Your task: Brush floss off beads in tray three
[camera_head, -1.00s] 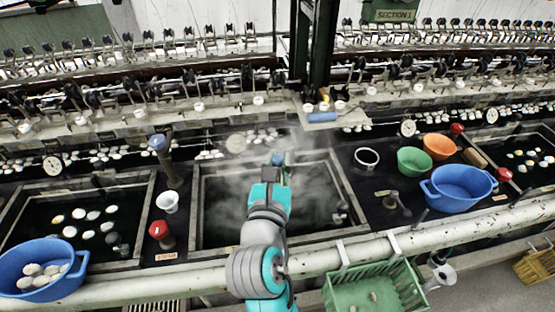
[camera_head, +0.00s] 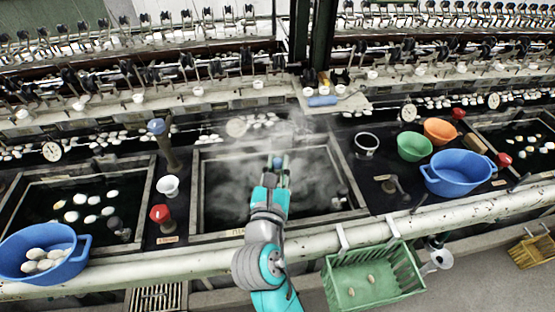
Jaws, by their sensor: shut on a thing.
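My gripper (camera_head: 277,177) is over the middle basin (camera_head: 206,190), which has dark water and steam. It is shut on a small blue-ended tool (camera_head: 277,162), mostly hidden by the fingers and too small to identify. I cannot tell whether the tool touches the water. No numbered tray or clear beads can be made out. White rounded pieces (camera_head: 92,200) float in the left basin, and similar ones (camera_head: 262,121) lie in a row behind the middle basin. I cannot make out floss on them.
A blue tub (camera_head: 82,245) with white pieces stands at front left. A green bowl (camera_head: 414,147), an orange bowl (camera_head: 440,130) and a blue tub (camera_head: 458,172) stand at right. A green crate (camera_head: 375,290) hangs on the front pipe (camera_head: 200,262). A red-topped post (camera_head: 160,214) stands left of the basin.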

